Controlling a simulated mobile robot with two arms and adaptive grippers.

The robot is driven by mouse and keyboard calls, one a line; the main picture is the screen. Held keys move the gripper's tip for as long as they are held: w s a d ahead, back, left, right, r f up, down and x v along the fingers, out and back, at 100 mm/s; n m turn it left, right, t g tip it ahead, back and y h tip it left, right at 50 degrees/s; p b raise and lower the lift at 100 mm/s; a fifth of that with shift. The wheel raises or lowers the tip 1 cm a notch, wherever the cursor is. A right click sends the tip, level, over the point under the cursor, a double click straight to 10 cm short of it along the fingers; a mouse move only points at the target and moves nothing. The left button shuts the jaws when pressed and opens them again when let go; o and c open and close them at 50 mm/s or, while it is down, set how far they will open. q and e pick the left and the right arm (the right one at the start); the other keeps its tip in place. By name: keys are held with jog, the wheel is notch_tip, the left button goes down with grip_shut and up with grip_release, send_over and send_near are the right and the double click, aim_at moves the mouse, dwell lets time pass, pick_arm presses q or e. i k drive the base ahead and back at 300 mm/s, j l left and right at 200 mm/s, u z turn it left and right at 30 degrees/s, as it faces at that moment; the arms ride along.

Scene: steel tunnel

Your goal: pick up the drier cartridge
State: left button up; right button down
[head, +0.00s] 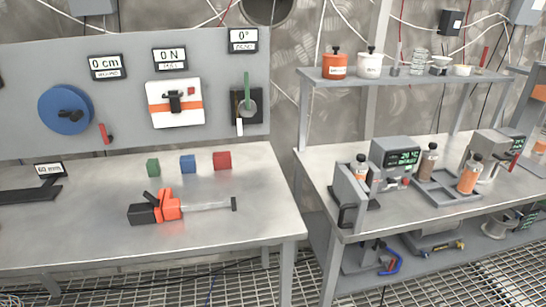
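I cannot tell for sure which thing is the drier cartridge. Candidates in the head view are the orange lidded jar (335,65) and the white lidded jar (370,66) on the raised shelf, and a ribbed clear cylinder (420,62) beside them. Neither of my grippers is in view.
The left table (100,230) bears green (153,168), blue (188,164) and red (222,161) blocks and an orange-black clamp-like tool (170,205). A display device (396,153) and grey tray (446,190) crowd the right bench (325,180). A gap separates table and bench.

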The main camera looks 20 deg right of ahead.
aim_at(359, 168)
jog(key=z, duration=1.3)
